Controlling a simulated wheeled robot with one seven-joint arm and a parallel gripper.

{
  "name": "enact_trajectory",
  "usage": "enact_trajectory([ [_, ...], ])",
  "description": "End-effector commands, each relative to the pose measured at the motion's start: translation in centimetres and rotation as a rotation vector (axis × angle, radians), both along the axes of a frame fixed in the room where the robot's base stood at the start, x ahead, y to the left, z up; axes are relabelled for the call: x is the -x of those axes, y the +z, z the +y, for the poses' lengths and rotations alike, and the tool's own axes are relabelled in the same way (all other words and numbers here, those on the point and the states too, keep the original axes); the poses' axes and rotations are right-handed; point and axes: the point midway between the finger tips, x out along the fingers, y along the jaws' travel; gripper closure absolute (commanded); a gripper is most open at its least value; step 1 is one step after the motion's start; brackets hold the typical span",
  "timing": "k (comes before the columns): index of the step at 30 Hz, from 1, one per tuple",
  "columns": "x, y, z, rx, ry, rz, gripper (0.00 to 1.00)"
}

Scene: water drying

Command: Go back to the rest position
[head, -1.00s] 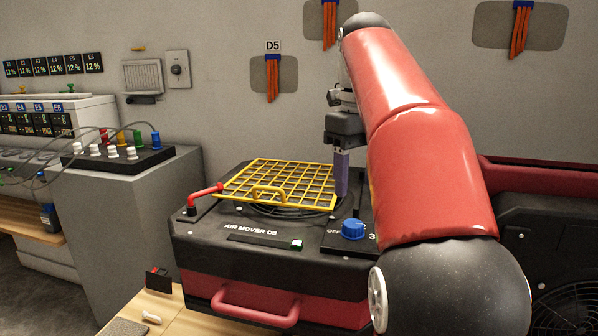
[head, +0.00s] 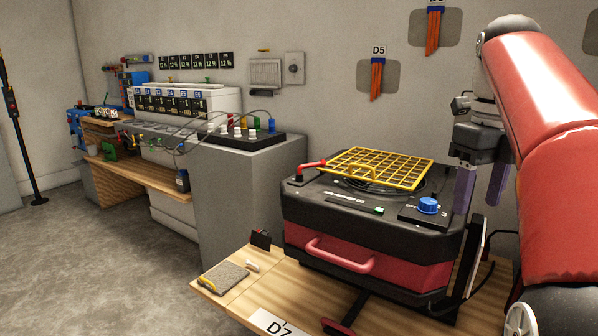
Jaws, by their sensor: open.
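My gripper (head: 478,205) is in the right part of the head view. Its two purple fingers are spread apart and point down, with nothing between them. It hangs to the right of the air mover (head: 370,237), a black and dark red machine, and overlaps its right edge in the picture. I cannot tell the exact gap in depth. The yellow grille (head: 392,169) lies on the machine's top over a round opening. A red lever (head: 311,164) sits at the grille's left, and a blue knob (head: 428,206) at the front right of the top.
The air mover stands on a wooden pallet or table (head: 235,298). A sanding-type pad (head: 224,277) lies at its left. A grey cabinet (head: 245,200) with a black socket box (head: 241,138) stands to the left. Orange straps (head: 376,78) hang on the wall. The floor (head: 110,255) at left is clear.

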Motion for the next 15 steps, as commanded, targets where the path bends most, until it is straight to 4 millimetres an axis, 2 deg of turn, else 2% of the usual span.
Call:
enact_trajectory([
  [8, 0.7, -1.1, 1.0, 0.009, 0.220, -0.036, 0.45],
  [15, 1.9, -2.9, 2.3, 0.037, 0.536, -0.087, 0.45],
])
